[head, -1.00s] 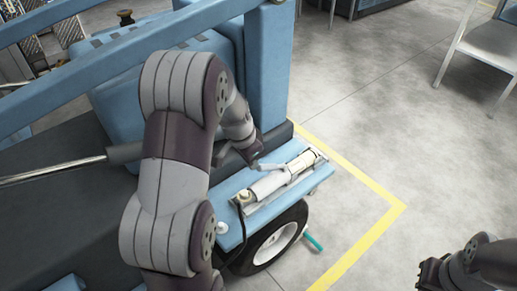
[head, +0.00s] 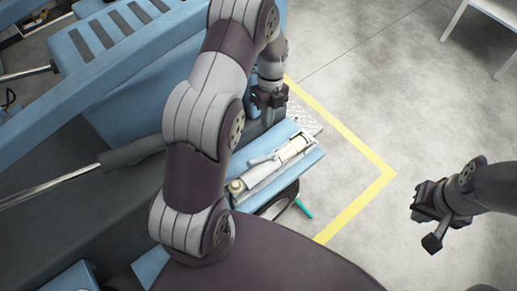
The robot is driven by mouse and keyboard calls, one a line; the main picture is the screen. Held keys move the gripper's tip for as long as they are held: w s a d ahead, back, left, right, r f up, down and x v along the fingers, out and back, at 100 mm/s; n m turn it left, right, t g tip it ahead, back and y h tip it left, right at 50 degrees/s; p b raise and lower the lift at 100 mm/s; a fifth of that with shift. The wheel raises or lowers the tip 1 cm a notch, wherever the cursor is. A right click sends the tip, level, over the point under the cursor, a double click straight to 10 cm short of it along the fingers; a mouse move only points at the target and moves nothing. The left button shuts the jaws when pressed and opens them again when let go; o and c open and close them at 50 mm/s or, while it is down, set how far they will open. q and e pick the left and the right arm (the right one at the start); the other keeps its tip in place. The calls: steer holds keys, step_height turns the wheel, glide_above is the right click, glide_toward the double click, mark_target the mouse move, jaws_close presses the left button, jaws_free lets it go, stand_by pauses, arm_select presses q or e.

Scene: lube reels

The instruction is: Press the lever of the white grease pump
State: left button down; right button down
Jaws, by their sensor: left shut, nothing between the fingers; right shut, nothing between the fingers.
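The white grease pump (head: 268,176) lies on a light blue fender-like ledge of the machine, with a brass-coloured fitting at its near left end. Its slim grey lever (head: 265,159) lies along the pump body, close to it. My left gripper (head: 268,103) is shut and empty, behind the pump near its far end and apart from the lever. The fingertips are small and dark here. My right gripper (head: 428,228) is shut and empty, over the floor to the right, far from the pump.
The blue machine (head: 110,75) fills the left side, with a metal rod (head: 50,185) in a dark sleeve. A wheel (head: 278,203) sits under the ledge. A yellow floor line (head: 345,137) runs around it. Open grey floor lies to the right, with a pale chair or table (head: 485,25) at the back.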

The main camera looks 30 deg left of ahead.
arm_select(q)
glide_toward(258, 162)
steer(key=shift+d+f+p, duration=0.3)
steer(key=shift+d+f, duration=0.65)
steer(key=shift+d, duration=0.05)
steer(key=f, duration=0.1)
steer(key=s+a+f, duration=0.1)
steer(key=f, duration=0.1)
steer(key=shift+s+a+f, duration=0.2)
steer(key=shift+s+a, duration=0.1)
steer(key=shift+s, duration=0.05)
steer(key=shift+f, duration=0.1)
